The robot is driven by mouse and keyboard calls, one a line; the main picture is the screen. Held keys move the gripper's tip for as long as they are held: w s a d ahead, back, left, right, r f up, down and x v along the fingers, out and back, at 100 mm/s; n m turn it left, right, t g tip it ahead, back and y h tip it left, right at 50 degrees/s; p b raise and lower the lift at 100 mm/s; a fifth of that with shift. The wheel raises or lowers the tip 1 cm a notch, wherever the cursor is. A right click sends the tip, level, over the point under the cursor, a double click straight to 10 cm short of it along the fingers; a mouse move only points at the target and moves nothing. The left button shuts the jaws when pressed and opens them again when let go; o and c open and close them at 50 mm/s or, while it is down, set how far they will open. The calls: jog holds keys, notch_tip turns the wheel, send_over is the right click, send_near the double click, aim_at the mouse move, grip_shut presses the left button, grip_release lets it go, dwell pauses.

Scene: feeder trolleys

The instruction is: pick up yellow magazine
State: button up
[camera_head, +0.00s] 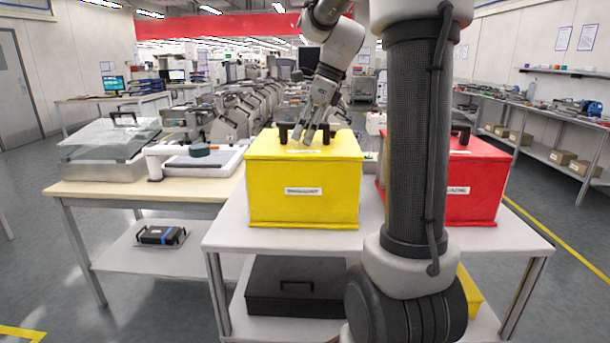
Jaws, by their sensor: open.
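The yellow magazine (304,190) is a box with a white label on its front and a black handle on its lid. It stands upright on the white table (230,233), left of my arm's column. My gripper (306,142) points down at the top of the lid, at the handle. Its fingers are spread, with the dark handle posts showing beside them. I cannot tell whether the fingers touch the handle or the lid. Part of the handle is hidden behind the gripper.
A red box (478,185) stands right of the yellow one, partly hidden by my arm. A black case (297,287) lies on the lower shelf. A wooden table (100,189) at left bears a glass-lidded box (113,148). Open floor lies at far left and right.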

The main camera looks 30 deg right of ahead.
jog(key=shift+f, duration=0.1)
jog(key=shift+c, duration=0.4)
grip_shut()
